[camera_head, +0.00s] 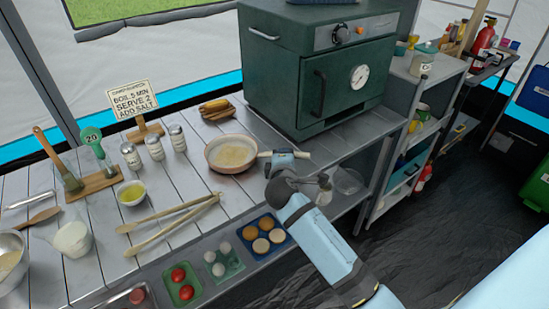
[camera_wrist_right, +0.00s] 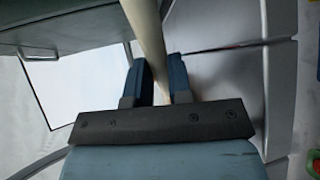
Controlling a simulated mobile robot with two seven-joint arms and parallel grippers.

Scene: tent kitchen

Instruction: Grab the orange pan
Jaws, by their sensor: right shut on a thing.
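The orange pan (camera_head: 231,153), a round shallow pan with a tan inside, sits on the grey plank counter in front of the green oven. Its pale handle points right in the head view, toward my right gripper (camera_head: 285,157). In the right wrist view the pale handle (camera_wrist_right: 149,38) runs between the two blue fingers of my right gripper (camera_wrist_right: 160,80), which is shut on it. The pan's bowl is out of the right wrist view. My left gripper is not in view.
The green oven (camera_head: 318,62) stands close behind the handle. Wooden tongs (camera_head: 172,226) lie left of the pan. Trays of eggs (camera_head: 263,236) and tomatoes (camera_head: 182,283) line the front edge. Spice jars (camera_head: 154,147) and a sign (camera_head: 132,99) stand to the left.

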